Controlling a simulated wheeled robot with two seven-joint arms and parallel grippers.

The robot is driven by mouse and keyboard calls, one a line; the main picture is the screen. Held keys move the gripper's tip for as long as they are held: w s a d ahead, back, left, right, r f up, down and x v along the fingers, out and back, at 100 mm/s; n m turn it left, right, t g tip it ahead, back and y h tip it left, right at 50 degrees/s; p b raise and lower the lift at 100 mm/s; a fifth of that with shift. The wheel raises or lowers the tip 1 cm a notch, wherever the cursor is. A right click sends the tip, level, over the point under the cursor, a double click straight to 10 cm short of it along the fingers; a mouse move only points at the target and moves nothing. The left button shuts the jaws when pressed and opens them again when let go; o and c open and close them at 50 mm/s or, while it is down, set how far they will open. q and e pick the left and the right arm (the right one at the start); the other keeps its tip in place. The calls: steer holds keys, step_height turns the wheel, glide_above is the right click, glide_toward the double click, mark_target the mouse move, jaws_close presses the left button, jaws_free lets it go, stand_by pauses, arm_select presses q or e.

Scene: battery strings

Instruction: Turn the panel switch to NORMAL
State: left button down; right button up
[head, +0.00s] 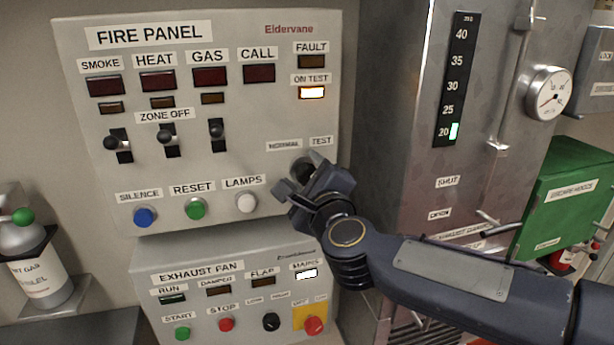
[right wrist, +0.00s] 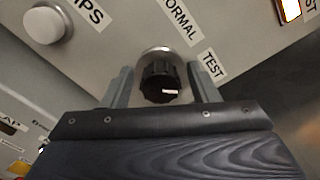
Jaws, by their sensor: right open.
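The fire panel (head: 255,130) carries a dark round switch (head: 302,168) below the labels NORMAL (head: 284,146) and TEST (head: 321,140). The ON TEST lamp (head: 312,93) glows. My right gripper (head: 308,180) is at the switch and partly covers it. In the right wrist view the black switch knob (right wrist: 158,84) sits between the two open fingers of my right gripper (right wrist: 162,86), with a small gap on each side. A short white mark shows on the knob, right of its middle. My left gripper is not in view.
The white LAMPS button (head: 246,203) is just left of my right gripper. The exhaust fan panel (head: 240,290) with its buttons and red knob (head: 314,325) is below. A steel cabinet (head: 400,130) with levers and a gauge (head: 548,93) stands to the right.

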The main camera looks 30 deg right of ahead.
steer(key=c, duration=1)
steer(key=shift+o, duration=0.2)
steer(key=shift+n, duration=0.4)
steer(key=n+p, duration=0.1)
steer(key=n, duration=0.2)
steer(key=shift+n+p, duration=0.35)
steer(key=shift+n, duration=0.05)
steer(key=n+p, duration=0.1)
steer(key=n, duration=0.3)
steer(key=shift+n+p, duration=0.3)
steer(key=n+p, duration=0.1)
steer(key=n, duration=0.3)
steer(key=shift+f+p, duration=0.1)
steer(key=shift+p, duration=0.2)
steer(key=shift+f+n+p, duration=0.1)
steer(key=shift+n+p, duration=0.5)
steer(key=shift+n, duration=1.7)
